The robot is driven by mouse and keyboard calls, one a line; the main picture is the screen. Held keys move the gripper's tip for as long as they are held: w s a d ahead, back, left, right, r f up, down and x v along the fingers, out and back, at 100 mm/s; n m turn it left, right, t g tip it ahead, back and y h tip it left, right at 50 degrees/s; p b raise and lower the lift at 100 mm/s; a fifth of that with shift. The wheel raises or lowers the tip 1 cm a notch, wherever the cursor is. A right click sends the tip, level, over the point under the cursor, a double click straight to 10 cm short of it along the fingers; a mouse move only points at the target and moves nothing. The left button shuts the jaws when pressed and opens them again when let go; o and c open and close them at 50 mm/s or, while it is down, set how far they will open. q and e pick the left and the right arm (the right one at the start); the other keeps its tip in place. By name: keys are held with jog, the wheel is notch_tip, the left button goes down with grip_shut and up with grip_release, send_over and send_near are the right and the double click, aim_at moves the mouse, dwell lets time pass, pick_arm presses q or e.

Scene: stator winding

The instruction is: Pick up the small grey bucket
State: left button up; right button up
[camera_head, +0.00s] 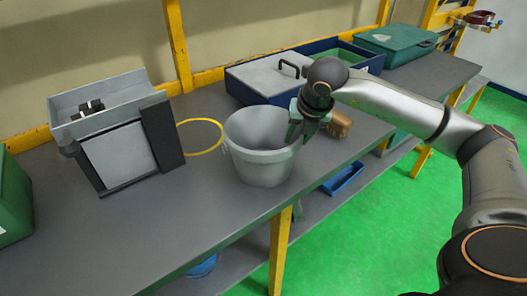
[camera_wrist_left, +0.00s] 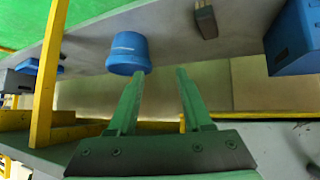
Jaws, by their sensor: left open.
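The small grey bucket (camera_head: 262,160) stands upright on the grey workbench (camera_head: 175,225) in the head view. Its open top faces up and its inside looks empty. My right gripper (camera_head: 299,132) points down at the bucket's right rim, its green fingers overlapping the rim. I cannot tell whether the fingers are around the wall or touch it, nor how far they are apart. My left gripper is outside the head view. In the left wrist view, my left gripper (camera_wrist_left: 160,74) has its two green fingers apart with nothing between them. The grey bucket does not show there.
A grey bin on a stand (camera_head: 118,130) and a yellow ring (camera_head: 201,136) are left of the bucket. A grey case (camera_head: 262,78) lies behind it. A copper-coloured part (camera_head: 340,124) is right of my right gripper. The left wrist view shows a blue bucket (camera_wrist_left: 128,52).

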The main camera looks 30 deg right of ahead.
jog(key=shift+w+f, duration=0.15)
jog(key=shift+f, duration=0.15)
jog(key=shift+c, duration=0.3)
grip_shut()
jog(key=shift+r, duration=0.1)
dwell(0.8)
